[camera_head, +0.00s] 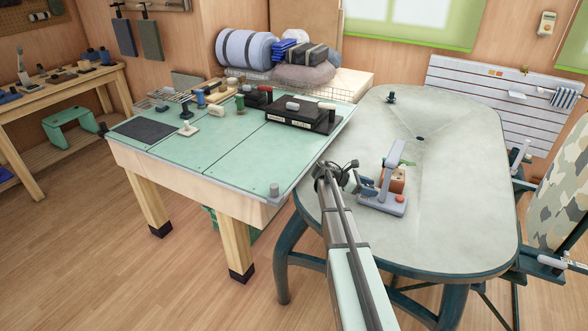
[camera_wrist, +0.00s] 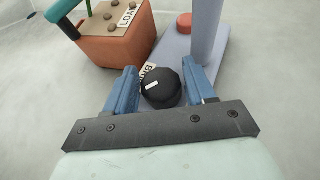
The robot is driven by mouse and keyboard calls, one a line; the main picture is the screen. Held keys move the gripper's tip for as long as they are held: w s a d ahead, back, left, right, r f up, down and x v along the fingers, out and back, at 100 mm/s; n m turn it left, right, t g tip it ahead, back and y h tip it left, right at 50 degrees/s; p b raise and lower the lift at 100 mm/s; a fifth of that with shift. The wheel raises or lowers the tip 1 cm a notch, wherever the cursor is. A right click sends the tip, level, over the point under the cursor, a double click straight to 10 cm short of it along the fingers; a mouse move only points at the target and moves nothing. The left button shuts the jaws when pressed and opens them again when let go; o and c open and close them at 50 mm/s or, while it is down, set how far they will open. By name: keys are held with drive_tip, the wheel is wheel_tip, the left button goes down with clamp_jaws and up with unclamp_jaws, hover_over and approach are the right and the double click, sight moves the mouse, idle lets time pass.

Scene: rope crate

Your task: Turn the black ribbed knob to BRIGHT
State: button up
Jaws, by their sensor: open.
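The black ribbed knob (camera_wrist: 162,88) shows in the wrist view, with a short white mark on its left part. My gripper (camera_wrist: 163,84) is open, with one blue finger on each side of the knob. I cannot tell whether either finger touches it. A white label (camera_wrist: 147,72) by the knob is partly hidden; its few visible letters may be the start of BRIGHT. The knob belongs to a grey-lilac device (camera_head: 382,202) with an upright post on the oval table. In the head view my gripper (camera_head: 352,180) is at the left of this device, and the knob is not clear there.
An orange box (camera_wrist: 118,38) with a tan top and a label stands beside the device. A red button (camera_wrist: 184,24) is on the device's base. The oval grey table (camera_head: 460,200) is mostly bare; the green workbench (camera_head: 215,155) adjoins it at the left.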

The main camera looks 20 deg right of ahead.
drive_tip(key=shift+s+n+t, duration=0.15)
drive_tip(key=shift+n+t, duration=0.15)
drive_tip(key=shift+t, duration=0.1)
drive_tip(key=shift+w+a+r, duration=0.15)
drive_tip(key=shift+w+a, duration=0.05)
drive_tip(key=shift+a, duration=0.05)
drive_tip(key=shift+w+a+r+n+t+y, duration=0.3)
drive_tip(key=shift+w+a+r+t+y, duration=1.1)
drive_tip(key=shift+a, duration=3)
drive_tip(key=shift+w+a+r+n+t+h, duration=0.2)
drive_tip(key=shift+w+a+r, duration=0.65)
drive_tip(key=shift+w+a, duration=2.5)
drive_tip(key=shift+w+a+r+n+t+y, duration=0.4)
drive_tip(key=shift+w+a+r+t+y, duration=0.55)
drive_tip(key=shift+a, duration=4.5)
drive_tip(key=shift+s+r, duration=0.2)
drive_tip(key=shift+s, duration=0.05)
